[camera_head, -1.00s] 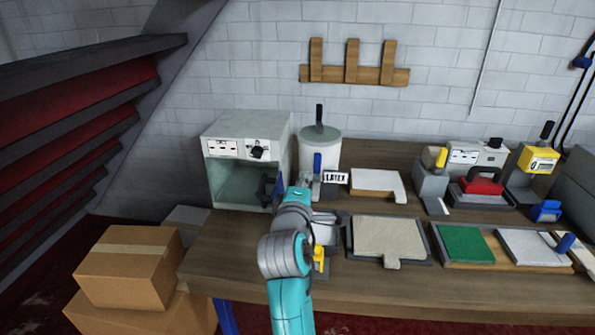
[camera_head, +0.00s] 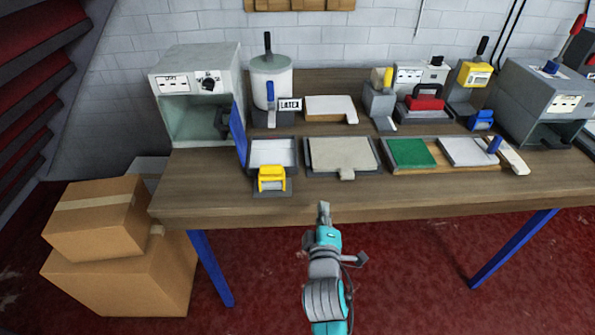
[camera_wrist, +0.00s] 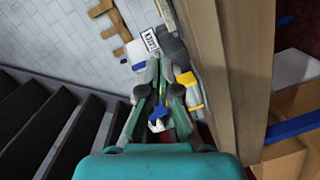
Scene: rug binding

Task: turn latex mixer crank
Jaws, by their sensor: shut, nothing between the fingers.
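The latex mixer (camera_head: 271,85) is a white drum with a grey-green lid, standing at the back left of the bench. Its black crank handle (camera_head: 267,42) stands upright on the lid. A blue lever (camera_head: 270,98) is on the drum's front, and a LATEX label (camera_head: 290,105) is to its right. The label also shows in the wrist view (camera_wrist: 150,39). My gripper (camera_head: 324,209) is shut and empty at the bench's front edge, well apart from the mixer. The wrist view shows its fingers (camera_wrist: 159,108) close together.
A grey oven-like box (camera_head: 160,85) stands left of the mixer. Cardboard boxes (camera_head: 95,220) stand on the floor at left.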

